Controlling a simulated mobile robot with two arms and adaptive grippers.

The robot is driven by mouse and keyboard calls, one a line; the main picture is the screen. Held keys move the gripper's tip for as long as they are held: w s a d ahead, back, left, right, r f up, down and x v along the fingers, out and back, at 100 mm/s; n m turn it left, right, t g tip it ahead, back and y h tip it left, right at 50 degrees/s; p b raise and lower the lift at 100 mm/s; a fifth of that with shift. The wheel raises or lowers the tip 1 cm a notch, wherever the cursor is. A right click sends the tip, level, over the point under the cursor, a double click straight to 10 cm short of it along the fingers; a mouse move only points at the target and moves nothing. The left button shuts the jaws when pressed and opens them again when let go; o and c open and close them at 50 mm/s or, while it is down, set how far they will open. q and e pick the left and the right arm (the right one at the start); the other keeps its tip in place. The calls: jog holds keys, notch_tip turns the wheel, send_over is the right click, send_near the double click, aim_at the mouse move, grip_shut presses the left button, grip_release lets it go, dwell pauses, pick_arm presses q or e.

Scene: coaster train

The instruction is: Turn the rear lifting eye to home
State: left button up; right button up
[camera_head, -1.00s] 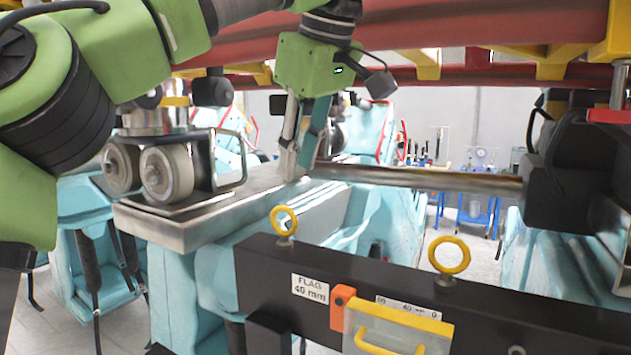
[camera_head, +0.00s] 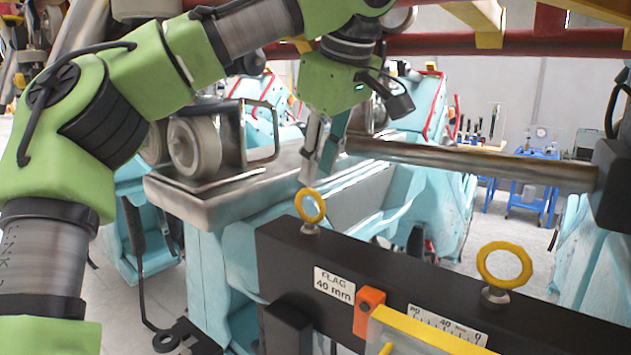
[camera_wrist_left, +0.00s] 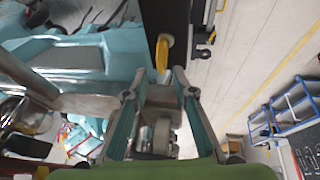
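Two yellow ring-shaped lifting eyes stand on a black beam (camera_head: 400,283). The left lifting eye (camera_head: 310,206) is upright near the beam's left end; the right lifting eye (camera_head: 504,266) is further along. The pictures do not label which one is rear. My left gripper (camera_head: 316,178) points down just above the left eye, with its fingers apart. In the left wrist view, a yellow eye (camera_wrist_left: 162,52) shows nearly edge-on ahead, between the lines of the open fingers (camera_wrist_left: 157,72). Contact with it cannot be made out. My right gripper is not in view.
A metal bar (camera_head: 470,163) runs right from behind the gripper. A steel plate (camera_head: 215,205) with a wheeled unit (camera_head: 195,148) stands at left. An orange-and-yellow flag piece (camera_head: 430,330) and a "FLAG 40 mm" label (camera_head: 334,285) are on the beam's front.

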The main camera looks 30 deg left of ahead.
aim_at(313, 191)
pick_arm(q)
jog(key=x, duration=0.3)
jog(key=shift+w+f, duration=0.15)
jog(key=shift+f, duration=0.2)
grip_shut()
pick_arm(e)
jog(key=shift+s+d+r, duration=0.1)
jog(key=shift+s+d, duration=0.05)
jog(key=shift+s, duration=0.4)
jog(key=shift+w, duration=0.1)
